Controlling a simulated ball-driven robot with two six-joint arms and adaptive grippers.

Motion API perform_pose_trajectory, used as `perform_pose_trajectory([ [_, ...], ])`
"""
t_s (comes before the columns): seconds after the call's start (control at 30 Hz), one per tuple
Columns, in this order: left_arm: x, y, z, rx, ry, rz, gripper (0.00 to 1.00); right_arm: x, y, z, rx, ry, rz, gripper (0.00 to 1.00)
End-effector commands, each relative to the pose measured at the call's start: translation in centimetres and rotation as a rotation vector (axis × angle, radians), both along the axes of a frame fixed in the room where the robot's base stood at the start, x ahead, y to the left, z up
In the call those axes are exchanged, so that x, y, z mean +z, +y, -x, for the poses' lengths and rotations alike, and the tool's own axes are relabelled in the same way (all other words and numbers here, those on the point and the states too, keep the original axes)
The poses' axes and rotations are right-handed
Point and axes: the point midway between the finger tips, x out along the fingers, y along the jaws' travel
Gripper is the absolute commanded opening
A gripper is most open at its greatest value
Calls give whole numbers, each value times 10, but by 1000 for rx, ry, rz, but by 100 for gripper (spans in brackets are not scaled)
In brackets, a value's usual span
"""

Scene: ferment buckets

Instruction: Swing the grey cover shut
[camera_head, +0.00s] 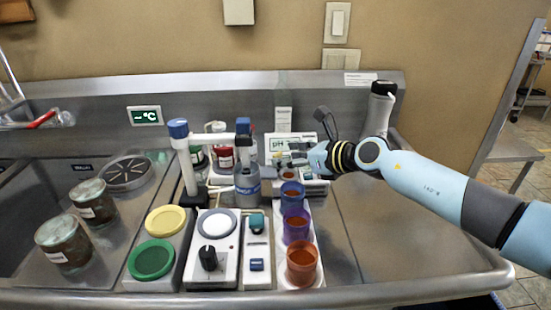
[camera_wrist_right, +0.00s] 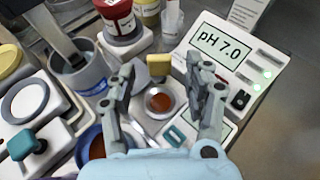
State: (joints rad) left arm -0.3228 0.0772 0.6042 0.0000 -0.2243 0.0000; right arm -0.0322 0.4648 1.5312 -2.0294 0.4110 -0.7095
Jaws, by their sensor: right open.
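My right gripper (camera_head: 290,154) is open above the pH meter's left side in the head view. In the right wrist view its two fingers (camera_wrist_right: 160,68) are spread, with nothing between them touching. Below and between them is a round grey-rimmed well (camera_wrist_right: 159,101) with brown contents. A small yellow block (camera_wrist_right: 158,66) stands at the well's far side. The white pH meter (camera_wrist_right: 225,48) reads 7.0, just right of the fingers. My left gripper is not in view.
Blue, purple and orange cups (camera_head: 301,263) stand in a row in front. A grey bucket (camera_wrist_right: 82,72) is left of the right gripper. Two dark jars (camera_head: 63,243) stand at the left. The steel counter (camera_head: 410,230) at the right is clear.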

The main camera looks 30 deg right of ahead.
Motion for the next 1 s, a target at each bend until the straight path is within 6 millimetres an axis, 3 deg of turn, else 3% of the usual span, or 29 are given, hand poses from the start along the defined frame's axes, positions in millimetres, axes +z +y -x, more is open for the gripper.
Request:
perform_pose_trajectory([
  [0.13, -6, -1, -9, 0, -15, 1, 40, -10, 6, -24, -1, -1, -3, 52],
  [0.37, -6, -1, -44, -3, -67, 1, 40, -17, 10, -38, 0, 1, -2, 52],
  [0.6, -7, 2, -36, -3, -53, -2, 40, -17, 10, -39, 1, 0, -1, 52],
  [0.8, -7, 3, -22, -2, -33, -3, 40, -16, 10, -39, 1, 0, -1, 27],
  [1.0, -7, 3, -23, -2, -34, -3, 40, -17, 10, -38, 0, 1, -2, 1],
])
